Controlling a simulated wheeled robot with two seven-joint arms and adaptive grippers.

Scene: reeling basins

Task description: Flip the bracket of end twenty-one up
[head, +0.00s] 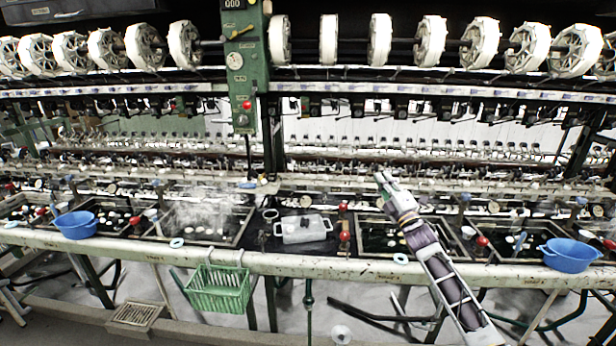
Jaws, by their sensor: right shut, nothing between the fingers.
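My right arm reaches in from the lower right over the basins. My right gripper (382,179) is shut and empty, in front of the lower rows of small machine parts. A row of small dark brackets (400,112) hangs under the long pale rail (420,90), above and behind the gripper in the picture. I cannot tell which bracket belongs to end twenty-one; no end numbers are readable. The bracket positions, up or down, are too small to tell. I see no bracket clearly touching the gripper. My left gripper is not in view.
White reels (380,40) line the top. A green control post (242,70) stands left of centre. Blue bowls (75,225) and (570,255) sit on the bench's front edge (330,264). A green basket (218,289) hangs below.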

